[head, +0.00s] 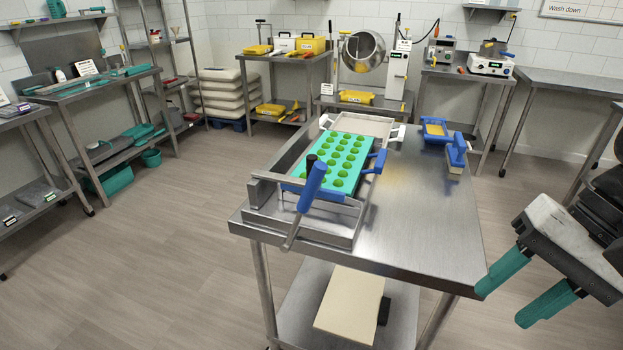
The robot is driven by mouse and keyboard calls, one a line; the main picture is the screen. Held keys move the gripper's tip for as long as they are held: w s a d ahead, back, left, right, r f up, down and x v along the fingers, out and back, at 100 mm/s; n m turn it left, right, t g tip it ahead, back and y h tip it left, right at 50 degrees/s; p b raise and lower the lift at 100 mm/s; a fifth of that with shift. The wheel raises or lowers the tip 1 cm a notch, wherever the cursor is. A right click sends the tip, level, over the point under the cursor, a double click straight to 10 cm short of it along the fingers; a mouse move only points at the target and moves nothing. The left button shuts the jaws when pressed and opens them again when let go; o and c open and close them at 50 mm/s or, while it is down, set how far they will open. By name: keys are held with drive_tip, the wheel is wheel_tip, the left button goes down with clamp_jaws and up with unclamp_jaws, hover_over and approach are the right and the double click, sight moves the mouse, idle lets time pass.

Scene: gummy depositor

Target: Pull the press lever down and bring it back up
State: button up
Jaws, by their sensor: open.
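The depositor press (305,230) stands on the left part of the steel table in the head view. Its lever has a blue grip (312,187) that sticks up, tilted, at the press's near side, with a metal rod running down below it. A teal mould tray (357,149) with several green gummy domes lies in the press frame, behind the lever. My gripper (514,303) is at the lower right, beyond the table's right edge. Its two teal fingers are apart and empty, and it is well clear of the lever.
The steel table (415,225) is bare on its right front part. A blue scoop-like tray (434,130) and a blue-handled brush (456,155) lie at its back right. A cream board (349,305) lies on the lower shelf. Equipment benches line the walls; floor to the left is clear.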

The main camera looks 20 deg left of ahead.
drive_tip(key=w+a+m+g+y, duration=0.2)
drive_tip(key=w+a+m+y, duration=0.15)
drive_tip(key=a, duration=0.45)
drive_tip(key=w+a+m+g+y, duration=0.1)
drive_tip(key=w+a+m+y, duration=0.3)
drive_tip(key=a, duration=0.4)
drive_tip(key=m+t+y, duration=0.3)
drive_tip(key=m+y, duration=0.2)
drive_tip(key=m, duration=0.1)
hover_over(300, 212)
drive_tip(key=shift+w+d+f, duration=0.1)
drive_tip(key=shift+d+f, duration=0.05)
drive_tip(key=shift+f, duration=0.5)
clamp_jaws()
